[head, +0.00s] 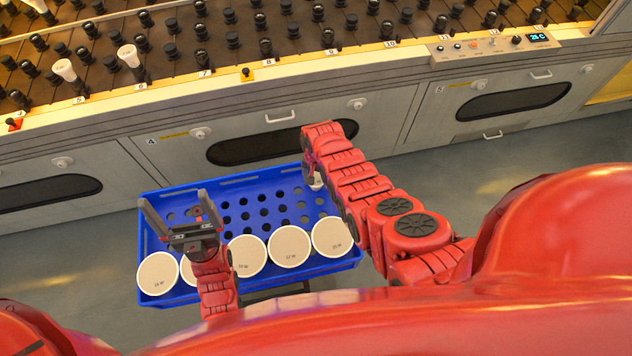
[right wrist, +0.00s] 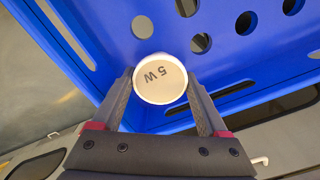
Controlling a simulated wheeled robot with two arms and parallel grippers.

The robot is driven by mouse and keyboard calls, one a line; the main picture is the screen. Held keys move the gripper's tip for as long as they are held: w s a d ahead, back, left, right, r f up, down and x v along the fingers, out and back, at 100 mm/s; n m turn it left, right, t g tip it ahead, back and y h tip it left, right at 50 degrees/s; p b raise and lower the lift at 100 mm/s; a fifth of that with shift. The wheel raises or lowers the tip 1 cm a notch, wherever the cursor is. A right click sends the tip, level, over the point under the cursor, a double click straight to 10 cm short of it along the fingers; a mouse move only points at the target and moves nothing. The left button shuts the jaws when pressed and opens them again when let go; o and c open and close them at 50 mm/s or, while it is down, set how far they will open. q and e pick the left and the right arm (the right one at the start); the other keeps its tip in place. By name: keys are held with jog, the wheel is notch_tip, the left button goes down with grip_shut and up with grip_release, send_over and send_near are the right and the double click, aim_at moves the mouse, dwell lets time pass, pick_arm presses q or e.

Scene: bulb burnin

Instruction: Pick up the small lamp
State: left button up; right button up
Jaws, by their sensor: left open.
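The small lamp (right wrist: 160,80) has a round white face marked "5 W". In the head view a little of the small lamp (head: 315,182) shows under my right gripper, at the back right of the blue crate (head: 150,240). My right gripper (right wrist: 161,85) has one finger on each side of the lamp, close to its rim; I cannot tell whether they press on it. In the head view the right fingers are mostly hidden by the wrist. My left gripper (head: 180,210) is open and empty, over the left part of the crate.
Several larger round white lamps (head: 290,246) line the crate's front side. Behind the crate stands a grey cabinet (head: 380,120) with dark windows and handles. Its top carries rows of dark sockets (head: 170,50), some with white bulbs, and a control panel (head: 495,45).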

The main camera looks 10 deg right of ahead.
jog(key=c, duration=0.9)
jog(key=shift+o, duration=0.2)
